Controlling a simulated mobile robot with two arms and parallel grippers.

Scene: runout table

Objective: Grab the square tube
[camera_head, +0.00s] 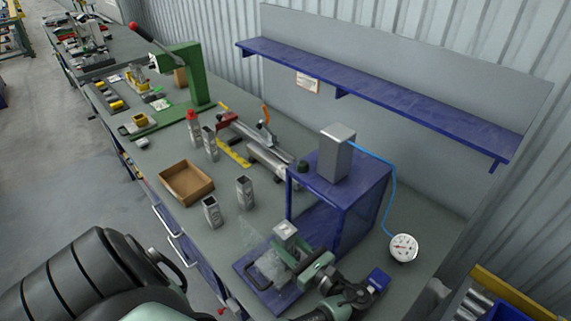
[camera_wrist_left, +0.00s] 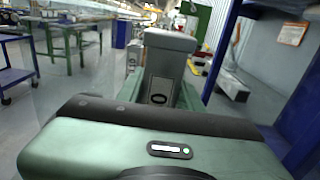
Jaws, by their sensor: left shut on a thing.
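A grey square tube (camera_head: 285,231) stands roughly upright between the fingers of my left gripper (camera_head: 296,256), in front of the blue stand. In the left wrist view the tube (camera_wrist_left: 168,60) rises from between the green fingers, with a dark round mark on its near face. The left gripper is shut on it. The tube's lower part is hidden by the gripper in the head view. More square tubes stand apart on the bench: one (camera_head: 211,212) by the front, one (camera_head: 245,193) behind it, and one (camera_head: 210,143) farther back. My right gripper is not in view.
The blue stand (camera_head: 365,205) carries a silver block (camera_head: 337,155), close behind the gripper. A dial gauge (camera_head: 404,248) is to its right. A cardboard tray (camera_head: 186,184), a red-topped bottle (camera_head: 193,127) and a green press (camera_head: 188,75) stand farther left.

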